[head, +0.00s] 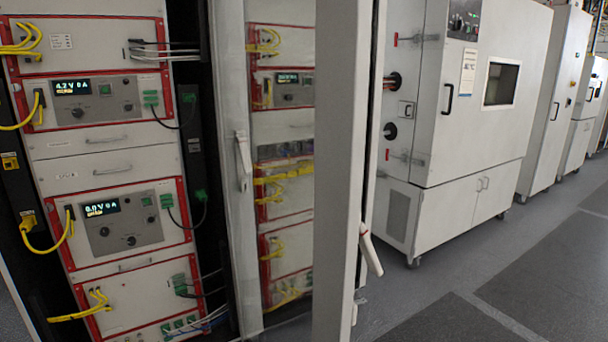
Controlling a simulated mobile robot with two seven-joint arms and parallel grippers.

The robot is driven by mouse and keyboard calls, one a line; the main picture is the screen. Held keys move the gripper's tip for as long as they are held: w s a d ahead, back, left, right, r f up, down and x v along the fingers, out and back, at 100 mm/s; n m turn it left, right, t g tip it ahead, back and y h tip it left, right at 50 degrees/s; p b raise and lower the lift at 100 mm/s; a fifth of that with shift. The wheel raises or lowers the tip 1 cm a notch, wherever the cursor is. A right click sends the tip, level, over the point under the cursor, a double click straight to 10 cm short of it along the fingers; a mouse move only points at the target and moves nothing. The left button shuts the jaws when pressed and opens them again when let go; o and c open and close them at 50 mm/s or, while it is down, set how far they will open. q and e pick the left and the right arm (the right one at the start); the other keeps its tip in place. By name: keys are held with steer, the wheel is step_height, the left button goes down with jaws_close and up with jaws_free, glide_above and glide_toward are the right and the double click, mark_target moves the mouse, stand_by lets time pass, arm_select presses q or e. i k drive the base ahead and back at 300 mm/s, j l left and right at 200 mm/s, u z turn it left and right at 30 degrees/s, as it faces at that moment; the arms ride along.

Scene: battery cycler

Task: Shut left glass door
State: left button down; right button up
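A tall white-framed glass door (340,170) stands swung out in the middle of the head view, seen nearly edge-on. It has a white lever handle (370,250) on its right side. Left of it is another white upright frame (232,120) with a similar handle (243,160). Glass (285,130) lies between the uprights, and modules show in it; I cannot tell whether through it or reflected. The cycler rack (100,160) at the left stands uncovered, with lit displays. Which upright belongs to the left door is not certain. Neither of my grippers is in view.
Yellow cables (45,240) and dark cables (170,120) hang at the front of the rack. A white test chamber (455,130) stands behind and right of the door, with more cabinets (555,110) beyond. The grey floor (520,265) at the right is clear.

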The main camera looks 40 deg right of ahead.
mark_target(343, 33)
steer(key=l+u, duration=0.25)
steer(key=l, duration=1.95)
steer(key=k, duration=0.05)
